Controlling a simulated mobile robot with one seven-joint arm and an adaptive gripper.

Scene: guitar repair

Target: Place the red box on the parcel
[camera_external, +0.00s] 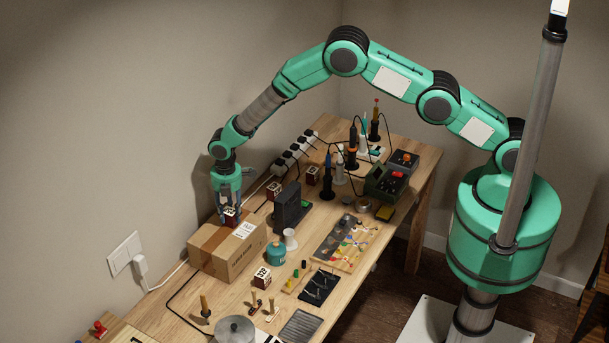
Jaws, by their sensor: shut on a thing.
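The parcel (212,258) is a brown cardboard box with a white label, on the workbench near the wall. My gripper (230,215) points down over the parcel's top at its far side. It is shut on a small dark red box (231,214) with a white mark. The red box is at or just above the parcel's top; I cannot tell whether it touches. The gripper's fingers partly hide it.
Similar small boxes stand on the workbench (160,309): one in front of the parcel (262,277), others behind (273,191). A dark upright device (290,206) and a teal jar (276,252) stand right of the parcel. A power strip (293,154) runs along the wall.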

